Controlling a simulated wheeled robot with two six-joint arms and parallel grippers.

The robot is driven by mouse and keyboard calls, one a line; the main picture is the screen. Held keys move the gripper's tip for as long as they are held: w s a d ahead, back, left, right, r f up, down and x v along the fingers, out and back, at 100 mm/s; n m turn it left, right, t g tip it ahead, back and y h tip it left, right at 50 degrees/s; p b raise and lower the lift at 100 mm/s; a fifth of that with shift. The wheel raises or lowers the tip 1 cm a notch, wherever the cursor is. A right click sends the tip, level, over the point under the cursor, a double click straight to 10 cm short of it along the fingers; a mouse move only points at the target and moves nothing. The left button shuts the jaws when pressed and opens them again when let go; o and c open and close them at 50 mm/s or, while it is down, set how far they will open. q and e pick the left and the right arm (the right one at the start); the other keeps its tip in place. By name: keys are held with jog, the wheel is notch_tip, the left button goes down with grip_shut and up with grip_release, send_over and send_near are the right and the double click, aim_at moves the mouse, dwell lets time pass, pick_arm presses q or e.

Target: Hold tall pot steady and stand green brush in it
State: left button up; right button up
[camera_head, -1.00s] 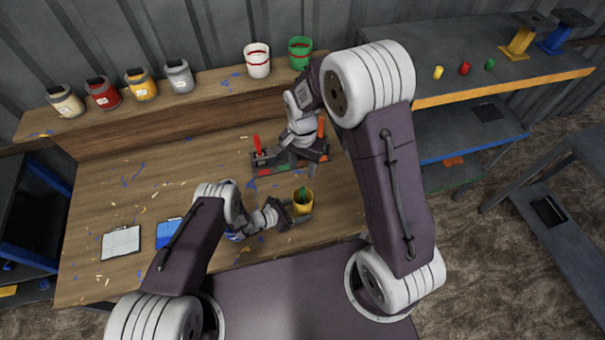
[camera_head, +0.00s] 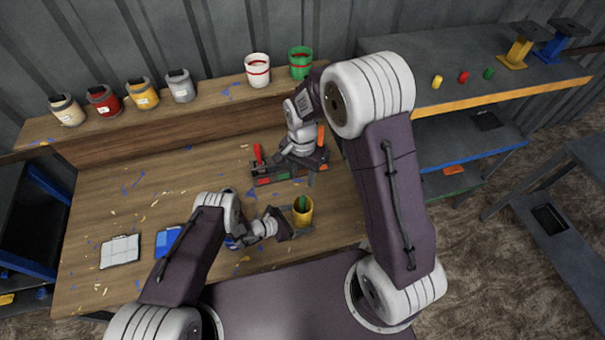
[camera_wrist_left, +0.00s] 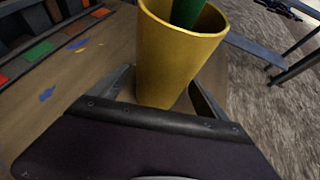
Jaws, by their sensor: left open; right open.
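The tall pot is yellow (camera_head: 303,214) and stands upright on the workbench. The green brush (camera_head: 303,202) stands in it, its upper part showing above the rim. In the left wrist view the pot (camera_wrist_left: 178,60) stands between my left gripper's fingers, with the green brush (camera_wrist_left: 188,12) inside it. My left gripper (camera_head: 298,220) is open, one finger on each side of the pot; contact cannot be told. My right gripper (camera_head: 312,172) is open behind the pot, over the tool rack, apart from pot and brush.
A tool rack (camera_head: 262,178) with a red-handled tool (camera_head: 257,154) lies behind the pot. Several paint cans stand on the back shelf (camera_head: 215,97). A clipboard (camera_head: 120,250) and a blue item (camera_head: 168,240) lie at the left. The bench's left middle is mostly clear.

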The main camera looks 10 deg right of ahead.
pick_arm(q)
jog(key=v, duration=1.2)
jog(key=shift+f, duration=0.1)
